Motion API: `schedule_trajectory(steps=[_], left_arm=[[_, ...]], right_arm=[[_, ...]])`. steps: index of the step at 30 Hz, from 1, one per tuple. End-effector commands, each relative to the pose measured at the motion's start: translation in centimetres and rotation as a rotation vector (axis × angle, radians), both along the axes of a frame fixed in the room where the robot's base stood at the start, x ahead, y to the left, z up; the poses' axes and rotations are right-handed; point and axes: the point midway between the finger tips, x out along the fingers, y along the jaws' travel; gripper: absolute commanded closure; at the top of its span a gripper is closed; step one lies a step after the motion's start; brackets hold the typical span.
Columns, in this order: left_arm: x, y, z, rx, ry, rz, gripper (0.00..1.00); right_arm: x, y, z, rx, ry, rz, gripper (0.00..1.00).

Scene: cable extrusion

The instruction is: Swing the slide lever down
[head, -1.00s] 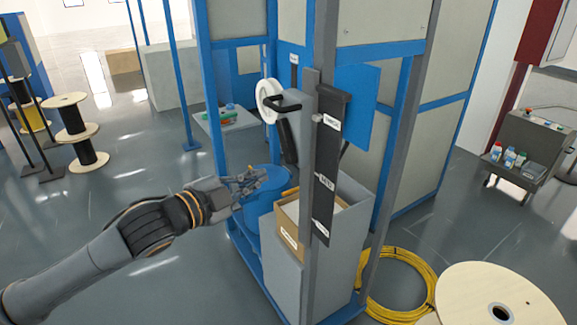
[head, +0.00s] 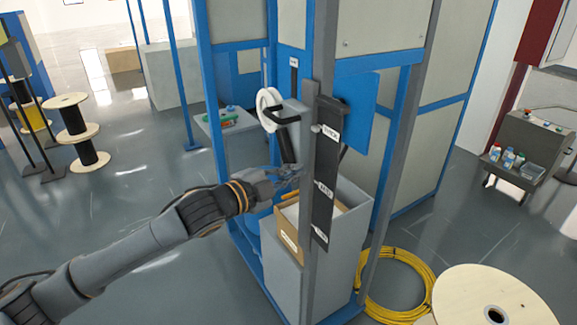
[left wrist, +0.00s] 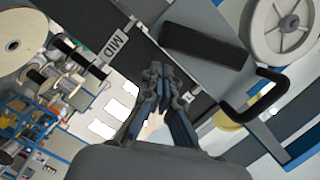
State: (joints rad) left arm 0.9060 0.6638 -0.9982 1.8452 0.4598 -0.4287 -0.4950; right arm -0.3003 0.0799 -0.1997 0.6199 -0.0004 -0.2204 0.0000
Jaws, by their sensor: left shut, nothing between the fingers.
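A black cylindrical grip (head: 286,145), which looks like the slide lever's handle, hangs below a black bent bar (head: 281,112) at the machine's post. In the left wrist view the grip (left wrist: 205,45) is ahead and to the right of the fingers, and the bent bar (left wrist: 255,105) is further right. A black plate (head: 324,195) with several white labels runs down the post; one label (left wrist: 117,42) reads MID. My left gripper (head: 292,175) is shut and empty, just below the grip's lower end in the head view. Contact cannot be told. My right gripper is not in view.
A white wheel (head: 267,108) is beside the bent bar. A cardboard box (head: 287,235) in a grey bin (head: 345,232) is below my gripper. A yellow cable coil (head: 398,263) and a large wooden reel (head: 478,300) lie at right.

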Motion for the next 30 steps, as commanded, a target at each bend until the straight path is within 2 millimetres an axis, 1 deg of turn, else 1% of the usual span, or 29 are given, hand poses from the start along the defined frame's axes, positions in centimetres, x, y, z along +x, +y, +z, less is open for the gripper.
schedule_trajectory(steps=[1, 5, 17, 20, 24, 27, 30], left_arm=[[0.4, 0.3, -0.1, 0.001, 0.001, 0.002, 1.00], [0.9, 0.7, -0.4, 0.001, -0.002, 0.000, 1.00], [1.0, 0.8, -0.8, 0.009, -0.014, -0.001, 1.00], [1.4, 1.1, -1.6, 0.058, -0.081, 0.000, 1.00], [2.5, 1.9, -2.7, 0.170, -0.235, 0.001, 1.00], [3.1, 2.3, -3.1, 0.237, -0.328, -0.001, 1.00], [3.5, 2.6, -3.1, 0.277, -0.383, -0.002, 1.00]], right_arm=[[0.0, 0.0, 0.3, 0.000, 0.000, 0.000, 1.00], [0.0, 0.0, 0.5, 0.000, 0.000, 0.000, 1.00], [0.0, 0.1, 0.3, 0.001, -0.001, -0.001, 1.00], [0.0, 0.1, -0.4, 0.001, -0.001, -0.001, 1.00], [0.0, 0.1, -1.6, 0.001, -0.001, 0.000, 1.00], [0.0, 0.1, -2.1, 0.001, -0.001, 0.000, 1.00], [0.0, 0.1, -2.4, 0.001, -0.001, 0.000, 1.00]])
